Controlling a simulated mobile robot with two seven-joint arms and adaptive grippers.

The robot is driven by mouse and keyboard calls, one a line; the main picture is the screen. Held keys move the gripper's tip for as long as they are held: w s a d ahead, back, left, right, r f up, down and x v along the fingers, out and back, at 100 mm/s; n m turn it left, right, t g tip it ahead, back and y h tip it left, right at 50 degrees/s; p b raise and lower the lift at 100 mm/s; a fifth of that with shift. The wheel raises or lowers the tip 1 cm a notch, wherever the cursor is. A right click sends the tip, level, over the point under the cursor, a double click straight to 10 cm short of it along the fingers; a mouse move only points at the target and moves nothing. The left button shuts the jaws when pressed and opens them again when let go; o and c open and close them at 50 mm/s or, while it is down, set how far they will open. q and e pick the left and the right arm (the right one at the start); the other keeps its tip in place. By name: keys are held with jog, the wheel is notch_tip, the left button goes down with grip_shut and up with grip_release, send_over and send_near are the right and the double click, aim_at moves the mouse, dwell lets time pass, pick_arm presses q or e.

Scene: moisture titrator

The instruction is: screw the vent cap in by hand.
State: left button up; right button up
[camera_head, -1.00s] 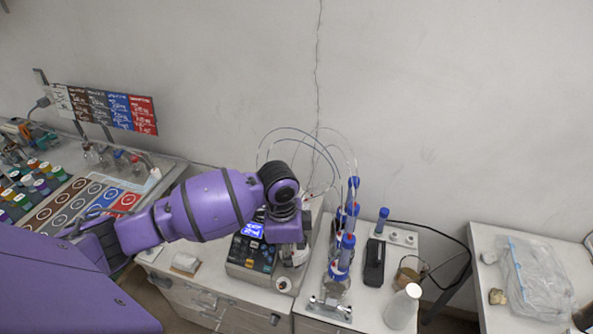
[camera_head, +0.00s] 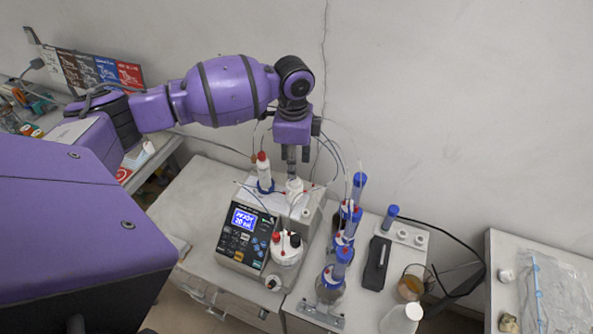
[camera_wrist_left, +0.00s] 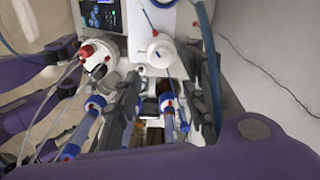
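The titrator (camera_head: 244,238) stands on the bench with its display lit. A white cylindrical part (camera_head: 294,187) rises from its back; in the wrist view a white round top with a small knob (camera_wrist_left: 160,52) shows. I cannot tell for sure which part is the vent cap. My left gripper (camera_head: 292,170) points down just above the white cylindrical part. In the wrist view its two grey fingers stand apart, with nothing visibly held between them (camera_wrist_left: 165,100). The titration vessel (camera_head: 286,252), with red and black caps, is at the titrator's front. My right gripper is not in view.
Blue-capped tubes on a bottle (camera_head: 331,288) stand right of the titrator, with thin tubing looping above. A red-topped white bottle (camera_head: 264,172) stands close left of my gripper. A black device (camera_head: 377,263) and a beaker (camera_head: 411,282) are further right.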

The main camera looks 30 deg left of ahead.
aim_at(295, 181)
pick_arm(q)
jog(key=shift+f, duration=0.65)
jog(key=shift+f+b, duration=0.5)
jog(key=shift+f, duration=0.2)
jog(key=shift+f+b, duration=0.4)
jog(key=shift+f, duration=0.25)
notch_tip(295, 181, down, 2)
jog(key=shift+b, duration=0.65)
jog(key=shift+w+r, duration=0.1)
jog(key=shift+r, duration=0.2)
jog(key=shift+p, duration=0.35)
jog(key=shift+f, duration=0.1)
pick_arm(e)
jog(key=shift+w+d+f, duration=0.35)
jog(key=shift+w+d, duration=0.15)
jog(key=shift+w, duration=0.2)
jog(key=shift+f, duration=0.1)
